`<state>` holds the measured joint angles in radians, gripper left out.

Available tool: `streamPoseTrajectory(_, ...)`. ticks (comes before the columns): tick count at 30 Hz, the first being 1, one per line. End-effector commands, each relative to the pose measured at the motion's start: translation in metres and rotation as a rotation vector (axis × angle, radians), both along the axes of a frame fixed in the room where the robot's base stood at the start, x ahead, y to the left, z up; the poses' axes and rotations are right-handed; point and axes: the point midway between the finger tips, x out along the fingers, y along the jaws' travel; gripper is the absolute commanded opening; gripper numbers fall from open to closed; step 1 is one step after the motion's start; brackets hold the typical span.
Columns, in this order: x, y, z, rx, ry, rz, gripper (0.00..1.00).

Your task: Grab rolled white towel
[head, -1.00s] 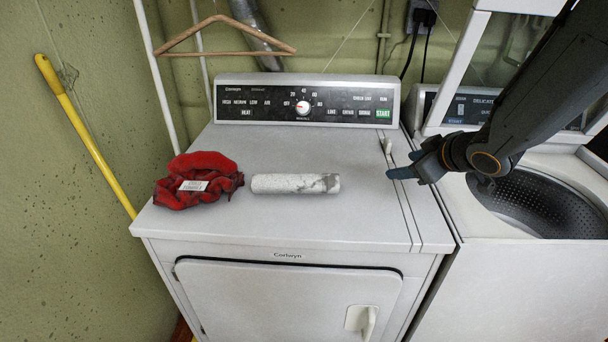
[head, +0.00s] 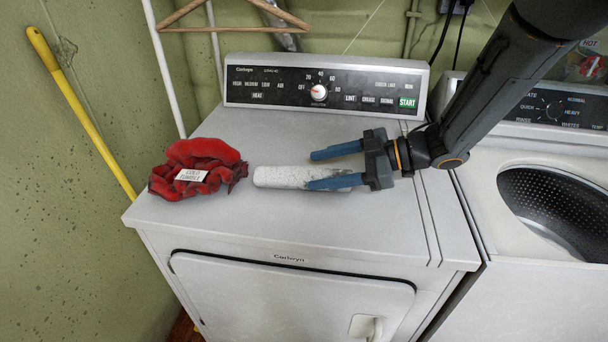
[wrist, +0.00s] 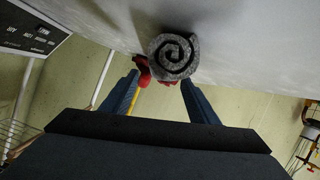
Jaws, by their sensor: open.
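The rolled white towel (head: 283,177) lies on its side on top of the dryer, with grey marks toward its right end. My gripper (head: 322,168) is open at the towel's right end, its blue fingers pointing left. In the head view one finger overlaps the towel's right part and the other is behind it; I cannot tell their height above the dryer top. In the wrist view the towel's spiral end (wrist: 174,56) faces the camera, above and between the two fingers (wrist: 158,88). Nothing is held.
A crumpled red cloth (head: 212,158) with a white label lies left of the towel. The dryer (head: 290,228) has a control panel (head: 325,86) along its back. An open washer (head: 520,255) stands to the right. A yellow pole (head: 85,115) leans at the left wall.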

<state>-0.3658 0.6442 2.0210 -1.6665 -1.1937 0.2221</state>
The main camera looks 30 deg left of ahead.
Motion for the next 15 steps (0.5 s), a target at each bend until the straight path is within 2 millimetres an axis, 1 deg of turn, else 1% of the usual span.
streamPoseTrajectory(4,-0.008,0.018,-0.010,-0.002,0.003,0.002,0.55)
streamPoseTrajectory(9,-0.011,0.035,-0.019,-0.001,0.000,-0.002,0.55)
streamPoseTrajectory(15,-0.011,0.038,-0.021,-0.001,-0.001,-0.004,0.55)
